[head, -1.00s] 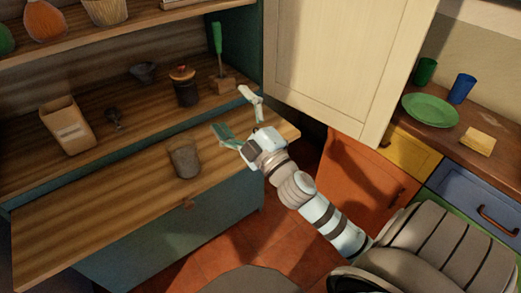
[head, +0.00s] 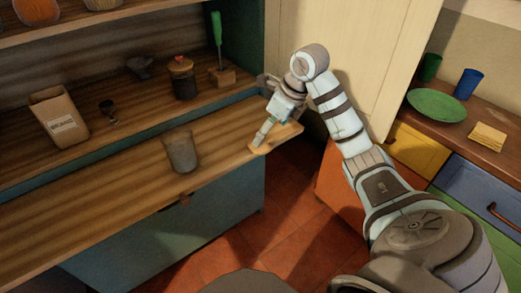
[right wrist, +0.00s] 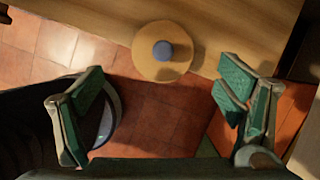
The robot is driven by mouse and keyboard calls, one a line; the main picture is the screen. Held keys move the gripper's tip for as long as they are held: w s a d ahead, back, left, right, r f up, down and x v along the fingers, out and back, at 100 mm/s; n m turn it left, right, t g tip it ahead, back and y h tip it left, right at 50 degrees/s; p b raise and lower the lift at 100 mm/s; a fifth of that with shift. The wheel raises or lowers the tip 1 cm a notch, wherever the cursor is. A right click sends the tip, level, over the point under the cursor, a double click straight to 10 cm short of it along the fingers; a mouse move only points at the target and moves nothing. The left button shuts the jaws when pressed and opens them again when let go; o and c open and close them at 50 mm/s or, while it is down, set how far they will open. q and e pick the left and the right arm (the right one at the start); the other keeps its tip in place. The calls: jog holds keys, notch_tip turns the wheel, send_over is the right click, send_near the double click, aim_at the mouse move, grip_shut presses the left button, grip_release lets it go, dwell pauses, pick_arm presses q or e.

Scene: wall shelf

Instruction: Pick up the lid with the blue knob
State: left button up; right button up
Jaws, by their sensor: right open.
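The lid is a round, light wooden disc with a blue knob (right wrist: 162,50), seen from above in the right wrist view. It rests at the edge of the wooden board and sticks out over the floor. In the head view a pale piece of the lid (head: 257,149) shows at the board's front edge, and my right gripper hides its knob. My right gripper (right wrist: 160,88) is open and empty, its green-padded fingers wide apart. The lid lies ahead of the fingertips, between their lines. My left gripper is not in view.
A grey cup-like jar (head: 180,151) stands on the board left of the lid. Behind are a paper bag (head: 60,117), a small dark scoop (head: 107,110), a dark jar (head: 182,78) and a green-handled tool (head: 217,42). A pale cabinet door (head: 355,45) stands behind my right arm.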

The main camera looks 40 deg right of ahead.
aim_at(268, 145)
jog(key=x, duration=0.2)
jog(key=b+x, duration=0.1)
jog(key=x, duration=0.2)
jog(key=shift+w+d, duration=0.15)
jog(key=shift+w, duration=0.15)
jog(key=shift+r, duration=0.1)
jog(key=c, duration=1)
